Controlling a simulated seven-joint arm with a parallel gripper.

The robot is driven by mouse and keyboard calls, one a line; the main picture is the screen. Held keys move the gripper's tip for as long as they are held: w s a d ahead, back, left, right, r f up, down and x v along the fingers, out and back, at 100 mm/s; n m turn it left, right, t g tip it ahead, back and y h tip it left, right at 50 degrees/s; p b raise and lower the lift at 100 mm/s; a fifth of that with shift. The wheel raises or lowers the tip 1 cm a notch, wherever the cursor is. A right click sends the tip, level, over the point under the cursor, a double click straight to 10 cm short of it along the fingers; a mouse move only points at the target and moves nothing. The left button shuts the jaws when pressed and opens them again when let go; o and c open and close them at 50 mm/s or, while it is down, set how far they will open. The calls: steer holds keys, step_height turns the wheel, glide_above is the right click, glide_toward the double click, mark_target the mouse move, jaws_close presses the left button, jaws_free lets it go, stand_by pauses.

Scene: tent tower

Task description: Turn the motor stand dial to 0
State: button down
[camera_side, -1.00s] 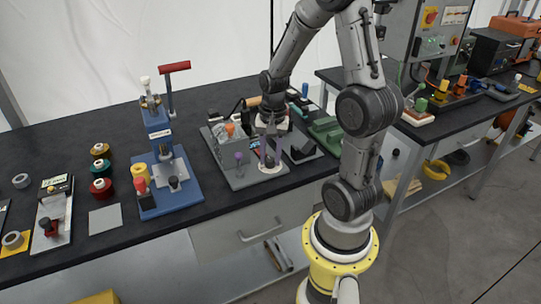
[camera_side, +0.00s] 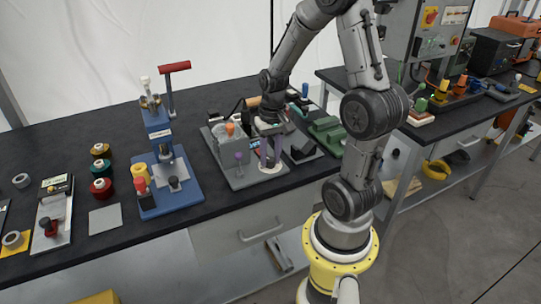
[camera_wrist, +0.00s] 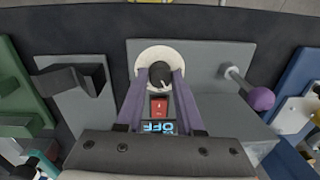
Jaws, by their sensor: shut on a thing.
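The motor stand (camera_side: 243,181) is a grey plate with a grey housing, an orange knob and a purple-balled lever (camera_side: 239,158). Its dial is a white disc (camera_side: 273,171) with a dark centre knob, and it also shows in the wrist view (camera_wrist: 145,62). My gripper (camera_wrist: 159,74) points down at the dial, with its two purple fingers shut on the dark knob from both sides. In the side view my gripper (camera_side: 270,164) stands over the disc. A small display (camera_wrist: 158,127) reads OFF beside a red switch (camera_wrist: 159,106). The dial's markings are too small to read.
The purple ball (camera_wrist: 261,98) stands close to the right of my fingers in the wrist view. A blue press stand (camera_side: 176,188) is left of the motor stand. A green device (camera_side: 326,130) and a dark bracket (camera_side: 303,151) are to its right.

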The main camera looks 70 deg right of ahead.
mark_target(269, 158)
steer(key=n, duration=0.6)
steer(key=shift+w+r, duration=0.1)
steer(key=n, duration=0.6)
stand_by(0.4)
steer(key=c, duration=0.5)
jaws_free()
steer(key=shift+c, duration=0.2)
step_height(269, 158, up, 14)
steer(key=shift+d, duration=0.25)
steer(key=shift+w+a, duration=0.1)
